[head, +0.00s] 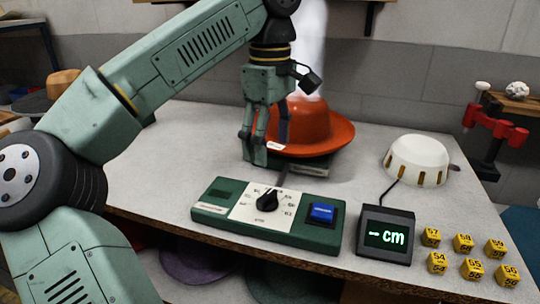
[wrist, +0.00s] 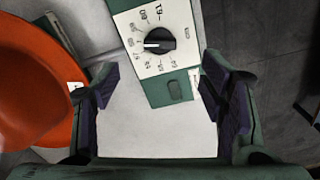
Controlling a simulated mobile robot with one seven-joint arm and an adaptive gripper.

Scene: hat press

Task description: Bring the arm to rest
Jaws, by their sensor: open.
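My gripper (head: 266,138) hangs pointing down in front of the orange hat, above the tabletop behind the control box. In the wrist view my gripper (wrist: 160,75) is open, with nothing between its dark finger pads. The orange hat (head: 318,128) sits on a dark green base, partly hidden by my gripper. The hat also shows at the left of the wrist view (wrist: 30,85), beside the left finger. The green control box (head: 215,212), with a black dial (head: 266,200) and a blue button (head: 322,213), lies in front of my gripper.
White vapour (head: 311,40) rises above the hat. A display (head: 386,234) reads "- cm". A white dome (head: 417,160) with slots stands at right. Several yellow number blocks (head: 463,243) lie at the front right. The tabletop (head: 150,190) left of the box is clear.

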